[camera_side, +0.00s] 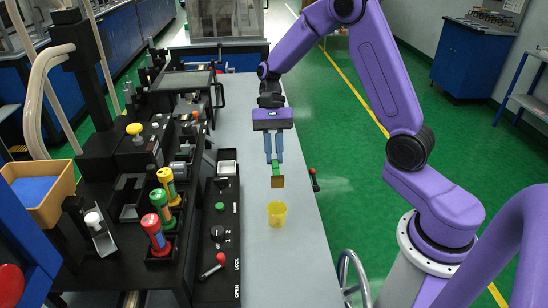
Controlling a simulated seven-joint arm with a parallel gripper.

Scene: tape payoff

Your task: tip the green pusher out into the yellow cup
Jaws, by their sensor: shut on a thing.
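My gripper (273,160) points down over the grey table, its two blue fingers shut on a small green piece that looks like the green pusher (276,169). A tan-brown square block (278,182) shows at the lower end of the green piece; I cannot tell whether the two are one part. The yellow cup (277,214) stands upright on the table, nearer the camera than the held piece and below it in the picture. The held piece is apart from the cup. The inside of the cup is hard to make out.
Red- and yellow-capped cylinders (153,235) stand in the black machine further left. A tan bin (60,207) is at far left. The table around the cup is clear.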

